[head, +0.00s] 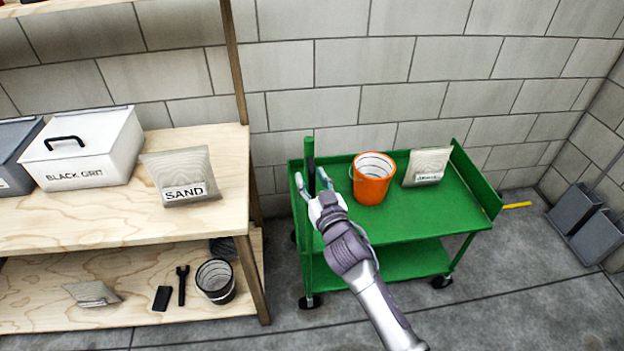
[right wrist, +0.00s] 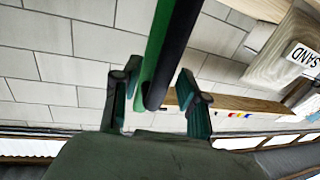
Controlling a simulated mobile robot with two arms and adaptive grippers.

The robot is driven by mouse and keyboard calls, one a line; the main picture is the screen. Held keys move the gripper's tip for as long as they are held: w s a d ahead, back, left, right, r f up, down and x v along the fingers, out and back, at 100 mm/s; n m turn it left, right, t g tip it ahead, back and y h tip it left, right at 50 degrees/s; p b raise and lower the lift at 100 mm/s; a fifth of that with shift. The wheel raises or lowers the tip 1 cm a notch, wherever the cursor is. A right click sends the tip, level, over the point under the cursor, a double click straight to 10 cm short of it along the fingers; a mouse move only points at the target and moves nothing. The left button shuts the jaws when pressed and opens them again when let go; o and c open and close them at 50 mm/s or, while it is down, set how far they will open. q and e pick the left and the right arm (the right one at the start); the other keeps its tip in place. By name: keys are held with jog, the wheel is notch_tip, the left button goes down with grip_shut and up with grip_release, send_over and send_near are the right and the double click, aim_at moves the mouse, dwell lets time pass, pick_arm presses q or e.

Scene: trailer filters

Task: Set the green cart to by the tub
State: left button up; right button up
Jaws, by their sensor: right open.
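The green cart (head: 420,225) stands against the block wall, right of the wooden shelf. It has a flat top, a lower shelf, dark wheels and an upright green handle (head: 309,150) at its left end. My right gripper (head: 311,182) is at that handle with its fingers open. In the right wrist view the handle bar (right wrist: 165,50) runs between the spread fingers (right wrist: 153,88); I cannot tell if either touches it. My left gripper is not in view. I cannot tell for certain which container is the tub.
An orange bucket (head: 372,185) and a packet (head: 427,167) stand on the cart. The shelf (head: 110,220) holds a BLACK GRIT box (head: 85,150) and a SAND bag (head: 183,178). Grey bins (head: 598,236) stand at the far right. Floor in front of the cart is clear.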

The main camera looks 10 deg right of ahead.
grip_shut()
dwell(0.5)
